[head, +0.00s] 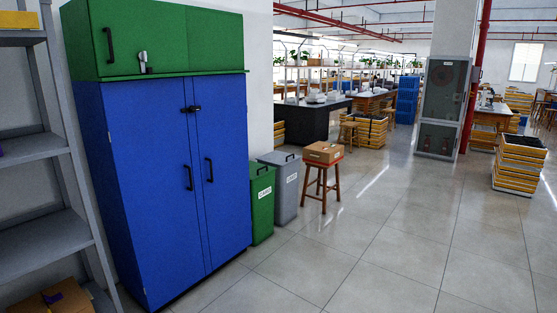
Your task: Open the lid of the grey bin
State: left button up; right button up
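The grey bin (285,194) stands on the floor near the middle of the head view, against the wall end. Its lid (280,158) looks shut and has a dark handle on top. A white label is on its front. A green bin (262,205) stands directly to its left and hides part of its side. Neither of my grippers shows in the head view.
A tall blue cabinet (155,190) with a green top cabinet (160,40) stands left of the bins. A wooden stool (322,187) with a cardboard box (323,152) stands close to the grey bin's right. Grey shelves (40,150) fill the left edge. Open tiled floor (380,250) lies in front.

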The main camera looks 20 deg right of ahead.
aim_at(280, 158)
jog(key=i+l+z, duration=0.4)
jog(key=i, duration=0.25)
jog(key=i+l+z, duration=0.35)
jog(key=i, duration=0.6)
jog(key=i+z, duration=0.3)
jog(key=i, duration=1.7)
jog(key=i+l+u, duration=0.1)
jog(key=i, duration=0.95)
jog(key=i+l+u, duration=0.1)
jog(key=i+u, duration=0.3)
jog(key=i+l+u, duration=0.15)
jog(key=u, duration=0.2)
jog(key=i+l+u, duration=0.65)
jog(key=u, duration=0.15)
